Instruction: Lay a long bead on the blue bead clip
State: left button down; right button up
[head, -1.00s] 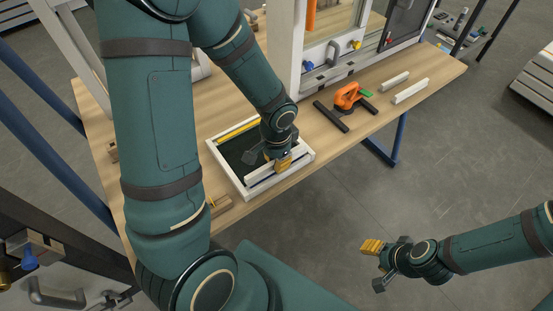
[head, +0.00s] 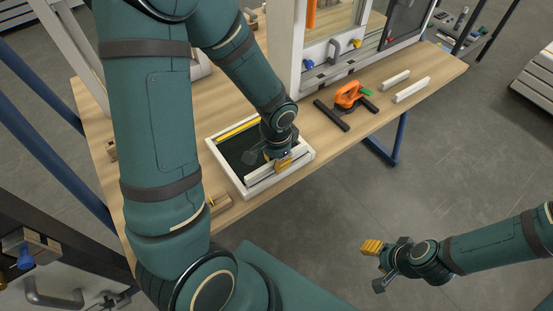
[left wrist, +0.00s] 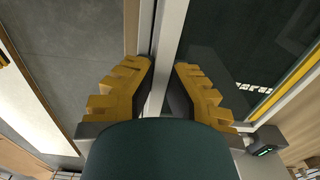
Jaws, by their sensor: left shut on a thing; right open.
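My left gripper (head: 284,163) is shut on a long white bead (head: 262,173), at the near side of a white frame (head: 225,165) with a dark panel. The left wrist view shows the yellow fingers (left wrist: 162,92) on either side of the pale bead (left wrist: 172,45). The fingers and wrist hide part of the bead. My right gripper (head: 372,248) is open and empty over the floor, right of the table. A blue part (head: 308,65) shows on the upright window unit. I cannot tell whether it is the blue bead clip.
The wooden table (head: 340,150) holds an orange tool (head: 348,96) with dark bars and two short white bars (head: 395,79) (head: 411,91) at the right. A yellow strip (head: 240,128) lies along the frame's far side. The window unit stands at the back. Table between frame and tool is clear.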

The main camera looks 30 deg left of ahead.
pick_arm(q)
jog(key=shift+f+b, duration=0.3)
jog(key=c, duration=1.1)
grip_release()
jog(key=shift+o, duration=0.2)
jog(key=shift+r, duration=0.15)
notch_tip(320, 180, up, 12)
jog(key=s+d+f+n+h, duration=0.1)
jog(key=d+f, duration=0.3)
jog(key=f, duration=0.4)
jog(key=s+d+f+n+t+h, duration=0.1)
jog(key=s+d+f+n, duration=0.1)
jog(key=d+f, duration=0.3)
jog(key=s+d+f+n+h, duration=0.1)
jog(key=d+f+n, duration=0.2)
jog(key=f, duration=0.8)
jog(key=shift+s+d+f+t+h, duration=0.3)
jog(key=shift+d+h, duration=0.1)
jog(key=shift+d, duration=0.65)
